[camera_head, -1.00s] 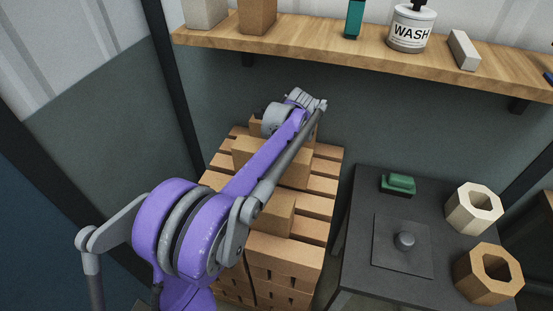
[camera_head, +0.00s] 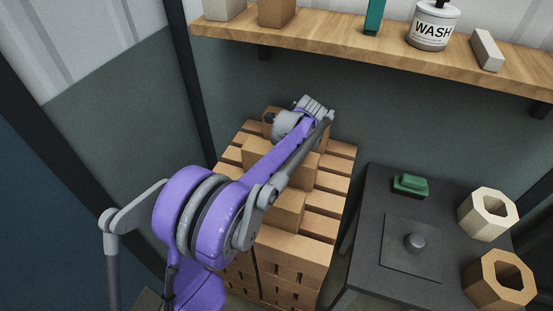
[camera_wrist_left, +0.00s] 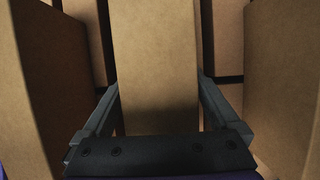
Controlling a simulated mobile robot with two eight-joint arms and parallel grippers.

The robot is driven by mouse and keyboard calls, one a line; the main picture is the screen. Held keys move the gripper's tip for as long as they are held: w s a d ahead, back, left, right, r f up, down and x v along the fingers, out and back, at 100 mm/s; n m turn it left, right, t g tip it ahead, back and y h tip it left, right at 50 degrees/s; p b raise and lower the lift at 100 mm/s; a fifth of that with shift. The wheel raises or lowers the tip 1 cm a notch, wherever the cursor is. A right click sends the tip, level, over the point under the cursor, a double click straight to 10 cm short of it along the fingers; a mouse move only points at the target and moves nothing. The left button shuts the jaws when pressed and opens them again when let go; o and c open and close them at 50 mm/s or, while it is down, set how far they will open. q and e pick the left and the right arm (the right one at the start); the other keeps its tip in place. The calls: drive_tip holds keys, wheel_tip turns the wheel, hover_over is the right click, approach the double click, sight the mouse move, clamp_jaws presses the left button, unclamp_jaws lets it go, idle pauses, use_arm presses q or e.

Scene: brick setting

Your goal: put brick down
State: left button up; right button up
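A stack of tan bricks (camera_head: 325,205) stands below the shelf. The purple left arm reaches over it, and my left gripper's wrist is above its far end. Fingers are hidden in the head view. In the wrist view, my left gripper (camera_wrist_left: 160,88) has one finger on each long side of a tan brick (camera_wrist_left: 155,60), seemingly touching it. A brick (camera_head: 269,114) shows partly behind the wrist in the head view, probably the same one. Whether the gripped brick rests on the stack is hidden. My right gripper is not in view.
Taller bricks flank the fingers closely in the wrist view (camera_wrist_left: 48,80). A wooden shelf (camera_head: 390,55) with a wash bottle (camera_head: 433,28) overhangs the stack's back. A dark table (camera_head: 370,270) at right holds a green object (camera_head: 410,185) and two hexagonal blocks.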

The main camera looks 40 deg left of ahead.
use_arm(q)
drive_tip(key=shift+r, duration=0.1)
drive_tip(key=p+v, duration=0.1)
drive_tip(key=v, duration=1.1)
drive_tip(key=shift+r, duration=0.1)
